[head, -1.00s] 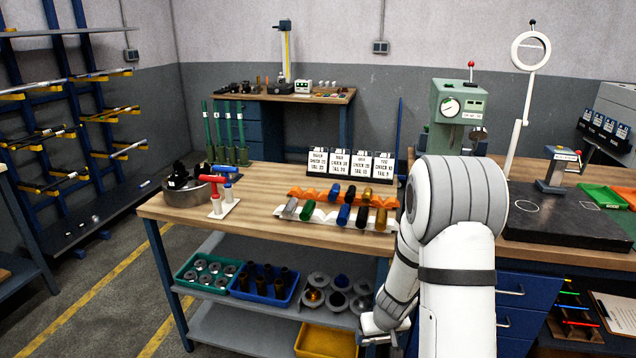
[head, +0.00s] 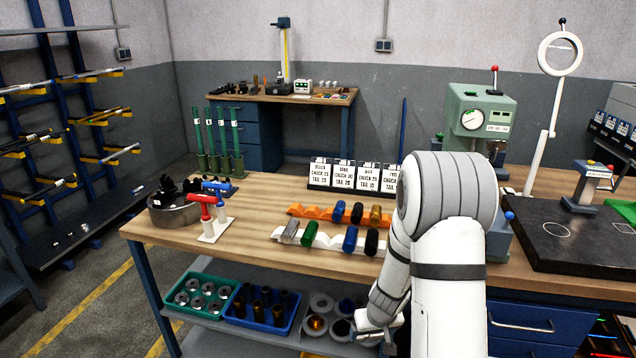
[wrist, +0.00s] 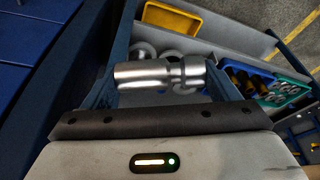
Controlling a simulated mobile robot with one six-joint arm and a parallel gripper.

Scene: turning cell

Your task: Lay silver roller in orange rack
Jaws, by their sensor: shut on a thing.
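A shiny silver roller (wrist: 145,74), stepped in width, lies crosswise between the dark fingers of my gripper (wrist: 162,80) in the wrist view. My gripper is shut on it. In the head view my gripper (head: 378,334) hangs low at the bench's front, below the top; the roller is hard to make out there. The orange rack (head: 304,211) lies on the wooden bench, up and left of my gripper. Its left part is bare; two blue or dark rollers and a gold one sit further right.
A white rack (head: 327,243) in front of the orange one holds grey, green, blue and black rollers. White label cards (head: 343,176) stand behind. A red-topped stand (head: 210,218) is at left. The shelf below carries a green tray (head: 177,293) and a blue tray (head: 236,318).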

